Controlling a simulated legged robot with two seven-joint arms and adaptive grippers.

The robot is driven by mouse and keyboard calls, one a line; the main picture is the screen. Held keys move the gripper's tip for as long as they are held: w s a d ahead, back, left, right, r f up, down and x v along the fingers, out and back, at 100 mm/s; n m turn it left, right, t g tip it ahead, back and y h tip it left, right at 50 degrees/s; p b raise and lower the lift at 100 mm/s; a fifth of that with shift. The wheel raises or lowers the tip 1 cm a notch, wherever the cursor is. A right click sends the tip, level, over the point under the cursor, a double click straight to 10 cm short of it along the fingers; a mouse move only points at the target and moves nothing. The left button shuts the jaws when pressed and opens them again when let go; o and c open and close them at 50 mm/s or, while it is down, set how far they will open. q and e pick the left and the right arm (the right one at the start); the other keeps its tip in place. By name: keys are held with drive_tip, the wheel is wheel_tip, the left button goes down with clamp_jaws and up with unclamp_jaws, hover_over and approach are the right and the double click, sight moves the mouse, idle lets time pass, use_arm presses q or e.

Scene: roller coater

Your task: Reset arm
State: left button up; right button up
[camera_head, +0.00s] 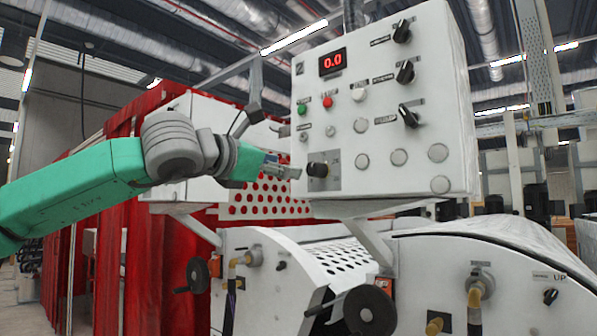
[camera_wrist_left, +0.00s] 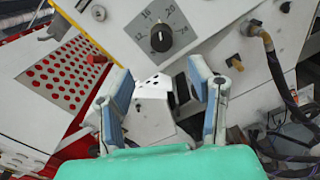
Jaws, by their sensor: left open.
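My left arm comes in from the left in the head view, green with a grey wrist. My left gripper (camera_head: 288,171) is just left of a black knob (camera_head: 317,169) on the white control panel (camera_head: 451,105). In the left wrist view, my left gripper (camera_wrist_left: 166,92) has its two blue-grey fingers spread apart with nothing between them. The knob (camera_wrist_left: 161,38) with its numbered scale shows above and beyond the fingertips, apart from them. My right gripper is not in view.
The panel carries a red 0.0 display (camera_head: 333,62), green and red buttons and several black switches. Below are a black handwheel (camera_head: 370,311), hoses and a white machine cover (camera_head: 480,250).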

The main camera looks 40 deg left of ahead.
use_arm(q)
drive_tip(key=shift+s, duration=0.85)
